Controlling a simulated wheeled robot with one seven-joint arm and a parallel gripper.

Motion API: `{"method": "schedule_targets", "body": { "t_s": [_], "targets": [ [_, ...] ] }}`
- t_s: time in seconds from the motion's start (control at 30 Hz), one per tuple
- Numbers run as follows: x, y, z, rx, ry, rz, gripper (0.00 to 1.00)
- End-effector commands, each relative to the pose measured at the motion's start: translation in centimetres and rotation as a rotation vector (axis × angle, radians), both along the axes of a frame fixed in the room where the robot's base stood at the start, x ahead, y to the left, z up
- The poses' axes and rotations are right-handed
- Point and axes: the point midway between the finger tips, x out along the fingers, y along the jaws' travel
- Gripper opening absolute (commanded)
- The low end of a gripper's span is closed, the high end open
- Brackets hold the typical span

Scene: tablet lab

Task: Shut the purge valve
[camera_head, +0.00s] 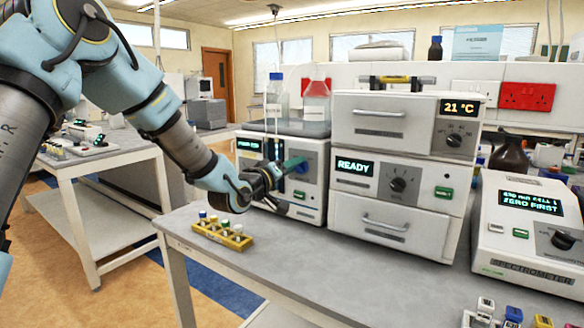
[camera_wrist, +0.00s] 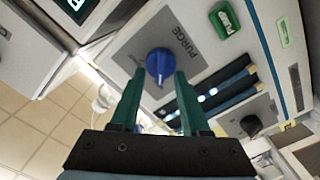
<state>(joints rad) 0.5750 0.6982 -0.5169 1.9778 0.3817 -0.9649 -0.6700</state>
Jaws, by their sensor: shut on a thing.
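The purge valve is a blue knob (camera_wrist: 159,61) on a grey panel marked PURGE in the wrist view. My gripper (camera_wrist: 160,76) has its two green fingers on either side of the knob, shut on it. In the head view my gripper (camera_head: 292,165) reaches the front of the white pump unit (camera_head: 312,207), and the knob is mostly hidden there. The angle the knob is turned to is hard to tell.
A stacked instrument (camera_head: 358,160) reading READY stands just right of the pump unit. Bottles (camera_head: 275,95) stand on top of the unit. A yellow vial rack (camera_head: 222,236) sits on the bench (camera_head: 290,262) to the left. A spectrometer (camera_head: 520,262) is at the right.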

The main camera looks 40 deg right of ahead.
Motion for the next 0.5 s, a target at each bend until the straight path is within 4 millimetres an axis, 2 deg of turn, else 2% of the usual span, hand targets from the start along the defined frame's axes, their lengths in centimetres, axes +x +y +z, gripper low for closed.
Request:
{"method": "schedule_targets", "body": {
  "t_s": [0.27,0.5],
  "targets": [
    [0.02,0.02,-0.16,0.007,-0.022,0.001,0.00],
    [-0.12,-0.01,-0.36,0.032,-0.131,0.001,0.00]
  ]
}}
